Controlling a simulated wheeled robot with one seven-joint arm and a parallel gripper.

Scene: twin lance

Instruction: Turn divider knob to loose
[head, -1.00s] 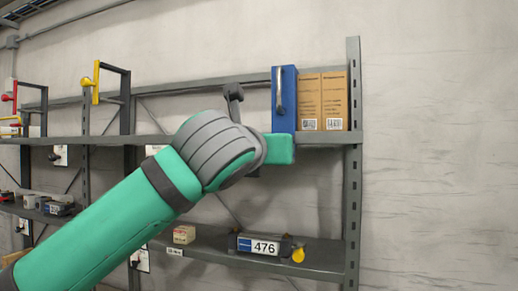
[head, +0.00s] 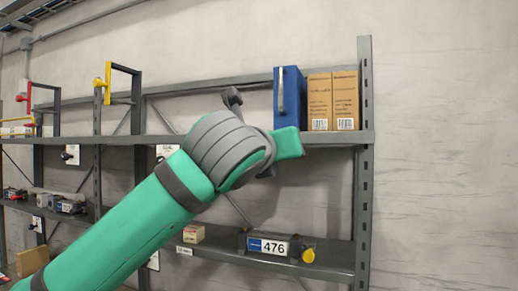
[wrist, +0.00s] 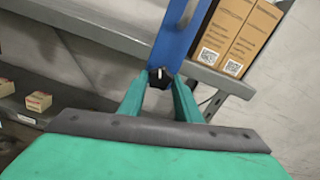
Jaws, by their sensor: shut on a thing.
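The blue divider (head: 290,96) stands upright on the upper shelf in the head view, left of the cartons. In the wrist view the blue divider (wrist: 176,32) runs down to a dark knob (wrist: 160,77) with a small white mark at its lower end. My gripper (wrist: 160,84) is shut on this knob, one green finger on each side. The white mark points roughly up in the wrist view.
Brown cartons (head: 332,101) stand just right of the divider on the upper shelf (head: 335,138). A dark unit labelled 476 (head: 274,245) with a yellow knob lies on the lower shelf (head: 330,268). Right of the rack post (head: 364,170) is bare wall.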

